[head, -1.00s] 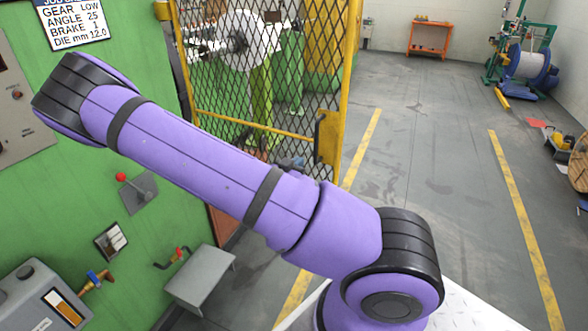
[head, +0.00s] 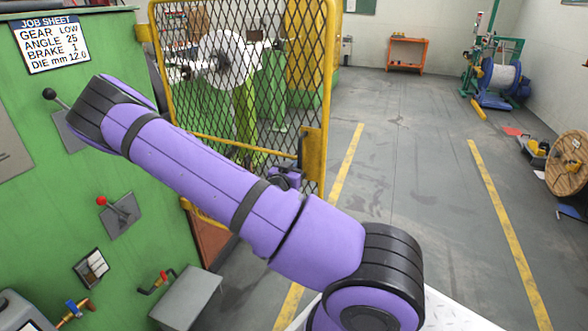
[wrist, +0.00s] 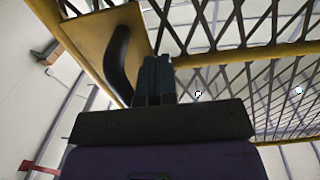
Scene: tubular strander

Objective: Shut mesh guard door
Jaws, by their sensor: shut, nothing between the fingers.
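The mesh guard door (head: 232,92) has a yellow frame and dark diamond mesh. It stands out from the green machine's corner, with its free edge at the right. A yellow plate (head: 314,155) near that edge carries a black handle (head: 299,150). In the wrist view the black bar handle (wrist: 118,62) and yellow plate (wrist: 95,38) are close. My gripper (wrist: 154,68) is shut and empty, its fingers just right of the handle in that view. I cannot tell whether they touch the door. In the head view the fingers are hard to make out near the dark wrist.
The green machine (head: 60,170) with levers, a job sheet (head: 46,43) and a grey box (head: 188,298) stands at the left. The grey floor (head: 420,180) between yellow lines is clear.

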